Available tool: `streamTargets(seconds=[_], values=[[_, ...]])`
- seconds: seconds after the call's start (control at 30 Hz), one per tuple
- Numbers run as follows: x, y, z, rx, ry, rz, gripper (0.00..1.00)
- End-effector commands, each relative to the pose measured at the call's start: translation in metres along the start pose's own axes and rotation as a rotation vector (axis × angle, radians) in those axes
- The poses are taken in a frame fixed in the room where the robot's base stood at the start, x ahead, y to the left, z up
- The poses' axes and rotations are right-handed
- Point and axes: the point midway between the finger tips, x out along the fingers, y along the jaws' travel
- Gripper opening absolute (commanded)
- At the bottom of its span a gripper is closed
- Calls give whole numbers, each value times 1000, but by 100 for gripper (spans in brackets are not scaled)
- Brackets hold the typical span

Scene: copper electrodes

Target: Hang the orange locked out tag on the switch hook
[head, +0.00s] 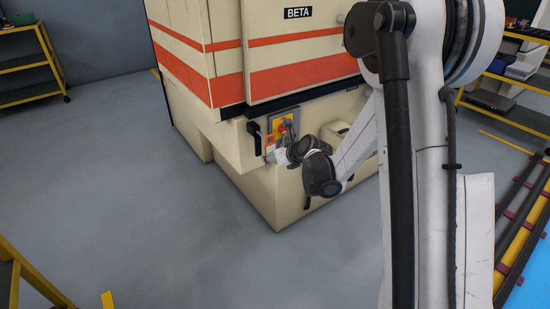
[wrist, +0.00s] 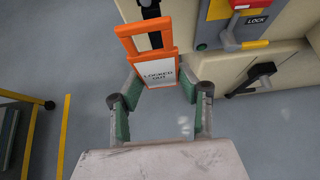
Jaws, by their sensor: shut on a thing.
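The orange locked out tag (wrist: 158,70) is in the wrist view, with a white face reading "LOCKED OUT" and an open orange loop at its top. My gripper (wrist: 161,82) is shut on the tag's lower part, with a finger at each side. In the head view my gripper (head: 274,152) is small, in front of the cabinet's switch panel. The yellow switch panel (head: 282,125) has a red part and a grey handle. In the wrist view the grey switch handle (wrist: 232,38) is right of the tag, near the word "LOCK". I cannot make out the hook clearly.
A black handle (head: 254,134) is left of the panel, and another black handle (wrist: 260,78) shows right of the tag in the wrist view. The beige BETA cabinet (head: 225,60) stands behind. Yellow shelves (head: 30,65) are far left.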

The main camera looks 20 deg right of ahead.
Motion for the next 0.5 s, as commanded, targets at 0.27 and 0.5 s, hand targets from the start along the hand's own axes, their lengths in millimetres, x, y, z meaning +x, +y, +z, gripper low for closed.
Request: streamTargets(seconds=[0.27, 0.5], values=[[13, 0, 7, 0, 0, 1, 21], [23, 0, 13, 0, 0, 1, 21]])
